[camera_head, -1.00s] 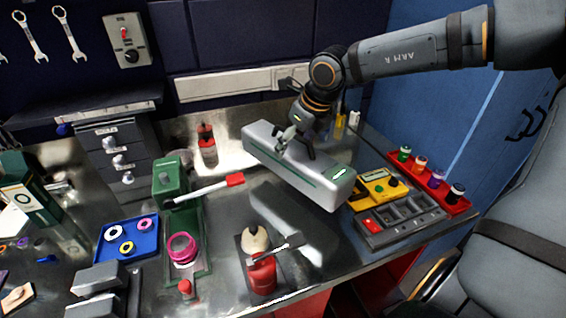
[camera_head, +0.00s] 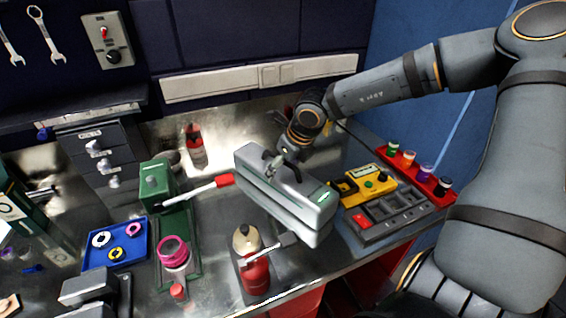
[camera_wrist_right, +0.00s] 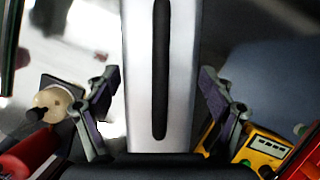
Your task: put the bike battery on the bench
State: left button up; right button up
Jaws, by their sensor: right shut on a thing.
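The bike battery (camera_head: 302,200) is a long silver-grey box with a green stripe. It hangs or rests low over the middle of the bench (camera_head: 212,212), with its reflection right below it. I cannot tell whether it touches the bench top. My right gripper (camera_head: 277,166) is shut on the battery from above, near its middle. In the right wrist view the battery (camera_wrist_right: 178,60), with a dark slot along it, lies between the two fingers of the gripper (camera_wrist_right: 160,100). My left gripper is not in view.
A yellow meter (camera_head: 375,184) and a grey sectioned tray (camera_head: 385,213) stand close right of the battery. A red bottle (camera_head: 255,280) stands in front.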

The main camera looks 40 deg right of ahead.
jog(key=shift+w+r, duration=0.1)
jog(key=shift+r, duration=0.1)
jog(key=o, duration=1.4)
jog(key=shift+f, duration=0.2)
jog(key=shift+c, duration=0.2)
jog(key=o, duration=0.3)
jog(key=shift+s+a+r, duration=0.15)
jog(key=shift+s, duration=0.1)
jog(key=shift+o, duration=0.2)
jog(key=p+v, duration=0.1)
jog(key=v, duration=0.5)
jog(key=shift+r+p, duration=0.2)
jog(key=shift+p, duration=0.2)
jog(key=p+v, duration=0.5)
jog(key=p, duration=1.4)
jog(key=shift+r, duration=0.25)
jog(key=shift+s+p, duration=0.2)
jog(key=shift+p, duration=0.5)
